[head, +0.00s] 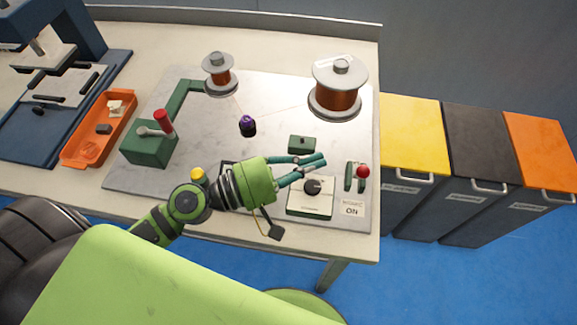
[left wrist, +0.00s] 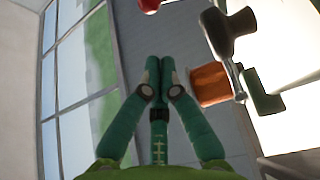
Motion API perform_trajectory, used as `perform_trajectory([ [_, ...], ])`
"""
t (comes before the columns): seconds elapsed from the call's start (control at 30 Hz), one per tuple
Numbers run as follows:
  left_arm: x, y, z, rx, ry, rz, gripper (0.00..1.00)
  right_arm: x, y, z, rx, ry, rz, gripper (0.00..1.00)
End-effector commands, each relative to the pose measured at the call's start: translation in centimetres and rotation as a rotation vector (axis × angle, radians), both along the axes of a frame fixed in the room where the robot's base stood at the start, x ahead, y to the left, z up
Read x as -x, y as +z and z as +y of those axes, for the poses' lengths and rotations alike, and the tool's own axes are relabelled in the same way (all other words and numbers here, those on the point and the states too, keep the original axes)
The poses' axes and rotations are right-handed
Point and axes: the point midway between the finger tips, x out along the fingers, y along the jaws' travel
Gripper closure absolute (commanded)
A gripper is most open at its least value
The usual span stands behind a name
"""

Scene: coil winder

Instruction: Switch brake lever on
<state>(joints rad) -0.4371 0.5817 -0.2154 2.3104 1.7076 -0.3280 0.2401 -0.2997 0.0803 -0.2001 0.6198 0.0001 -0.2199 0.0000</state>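The brake lever has a red ball knob (head: 362,172) and a green bracket (head: 349,177). It stands at the right front of the metal plate in the head view, by a label (head: 352,208) ending in "ON". My left gripper (head: 325,160) is left of the knob and apart from it, above the plate. Its teal fingers meet at the tips with nothing visible between them, as the left wrist view (left wrist: 160,62) also shows. A red rounded thing (left wrist: 148,5) is cut off at the top of that view. My right gripper is out of view.
Around the gripper are a dial box (head: 309,207), a small green block (head: 302,144) and a large copper spool (head: 335,101). A red-handled crank (head: 163,121) is at left. Bins (head: 414,122) stand beyond the table's right edge.

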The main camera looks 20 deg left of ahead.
Motion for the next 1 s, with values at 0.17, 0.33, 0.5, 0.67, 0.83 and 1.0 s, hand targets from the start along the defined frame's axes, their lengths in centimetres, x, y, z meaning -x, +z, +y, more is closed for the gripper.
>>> perform_trajectory([
  [0.17, 1.8, -0.2, 2.0, 0.002, 0.003, 0.005, 1.00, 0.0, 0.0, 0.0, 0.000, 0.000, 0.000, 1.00],
  [0.33, 2.8, -0.1, 3.1, 0.001, 0.001, 0.001, 1.00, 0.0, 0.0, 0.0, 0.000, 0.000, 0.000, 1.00],
  [0.5, 3.1, -0.1, 3.4, 0.001, 0.000, -0.001, 1.00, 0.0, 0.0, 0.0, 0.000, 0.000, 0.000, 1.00],
  [0.67, 3.1, -0.1, 3.4, 0.001, 0.000, -0.002, 1.00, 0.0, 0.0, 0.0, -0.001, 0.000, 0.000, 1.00],
  [0.83, 3.1, -0.1, 3.4, 0.001, 0.000, -0.001, 1.00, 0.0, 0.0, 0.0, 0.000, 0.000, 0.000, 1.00],
  [1.0, 3.1, -0.1, 3.4, 0.001, -0.001, -0.001, 1.00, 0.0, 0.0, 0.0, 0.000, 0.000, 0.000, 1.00],
])
